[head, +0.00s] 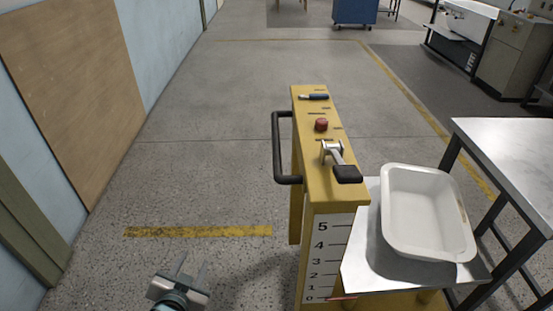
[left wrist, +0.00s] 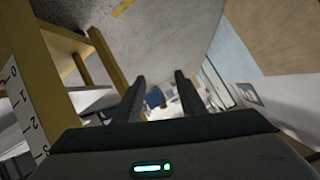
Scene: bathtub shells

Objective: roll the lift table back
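The lift table has a yellow column (head: 315,190) with a black side handle (head: 277,150), a red knob (head: 321,125) and a lever with a black grip (head: 347,173) on top. A scale numbered 0 to 5 runs down its front. Its platform (head: 362,262) carries a white tub shell (head: 428,255). My left gripper (head: 190,268) is at the bottom of the head view, left of the column and apart from the handle. Its fingers are apart and empty, as the left wrist view (left wrist: 158,95) also shows. The yellow frame (left wrist: 62,42) shows there at left. My right gripper is not in view.
A steel table (head: 510,150) stands close at the platform's right. A yellow floor line (head: 198,232) lies left of the column. The grey floor behind the column is clear. A wall with a brown panel (head: 75,85) is at left; a blue cabinet (head: 355,11) stands far back.

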